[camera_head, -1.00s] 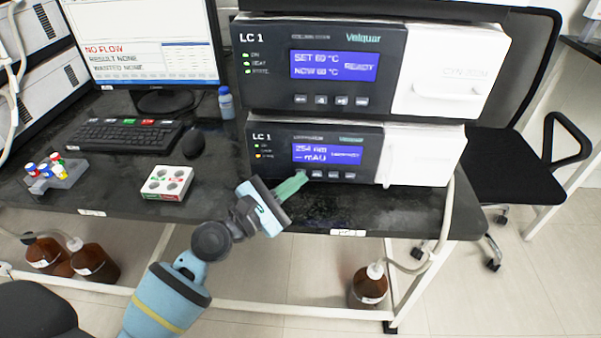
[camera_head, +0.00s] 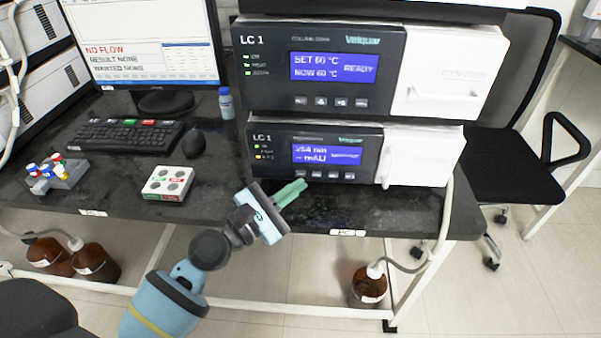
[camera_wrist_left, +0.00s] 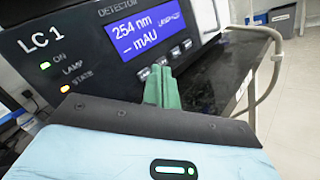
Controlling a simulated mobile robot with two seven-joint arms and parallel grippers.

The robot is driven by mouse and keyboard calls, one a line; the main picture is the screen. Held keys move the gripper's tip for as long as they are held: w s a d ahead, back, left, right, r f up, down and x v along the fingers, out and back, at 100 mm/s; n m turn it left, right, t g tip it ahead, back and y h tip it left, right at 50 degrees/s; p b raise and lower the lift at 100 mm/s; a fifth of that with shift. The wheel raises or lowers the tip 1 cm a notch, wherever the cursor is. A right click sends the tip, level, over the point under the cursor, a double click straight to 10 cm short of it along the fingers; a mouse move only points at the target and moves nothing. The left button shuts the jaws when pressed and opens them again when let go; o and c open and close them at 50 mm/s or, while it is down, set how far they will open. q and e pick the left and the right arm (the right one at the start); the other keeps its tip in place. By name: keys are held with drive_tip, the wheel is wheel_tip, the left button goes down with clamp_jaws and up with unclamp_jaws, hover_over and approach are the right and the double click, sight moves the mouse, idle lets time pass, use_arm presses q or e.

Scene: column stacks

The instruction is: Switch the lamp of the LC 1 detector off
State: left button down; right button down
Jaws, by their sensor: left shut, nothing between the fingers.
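The LC 1 detector (camera_head: 320,140) is the lower dark-fronted unit on the bench. Its screen (camera_head: 326,154) reads 254 nm and a dash before mAU; the small text beside it is too blurred to read. In the left wrist view the detector's front (camera_wrist_left: 85,60) shows a green ON light (camera_wrist_left: 45,65), an orange STATE light (camera_wrist_left: 65,88) and no visible glow at LAMP. A row of small buttons (camera_head: 333,175) sits below the screen. My left gripper (camera_head: 303,184) is shut and empty, its green fingertips (camera_wrist_left: 161,74) just in front of and below the leftmost buttons, apparently apart from them.
The LC 1 column oven (camera_head: 270,70) stands directly on the detector and reads READY. A white four-hole block (camera_head: 168,183), a vial rack (camera_head: 57,176) and a keyboard (camera_head: 120,136) lie to the left. The bench front (camera_head: 340,215) is clear right of my gripper.

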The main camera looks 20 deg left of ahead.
use_arm(q)
drive_tip(key=shift+s, duration=0.1)
drive_tip(key=shift+s+d+p, duration=0.25)
drive_tip(key=shift+s+d, duration=0.05)
drive_tip(key=shift+s, duration=0.55)
drive_tip(key=shift+s+d+p, duration=0.2)
drive_tip(key=shift+s+d, duration=0.05)
drive_tip(key=shift+s, duration=0.6)
drive_tip(key=shift+s+d, duration=0.2)
drive_tip(key=shift+s, duration=0.4)
use_arm(e)
drive_tip(key=shift+w+a+r, duration=0.15)
drive_tip(key=shift+w+r, duration=0.25)
drive_tip(key=shift+r, duration=0.2)
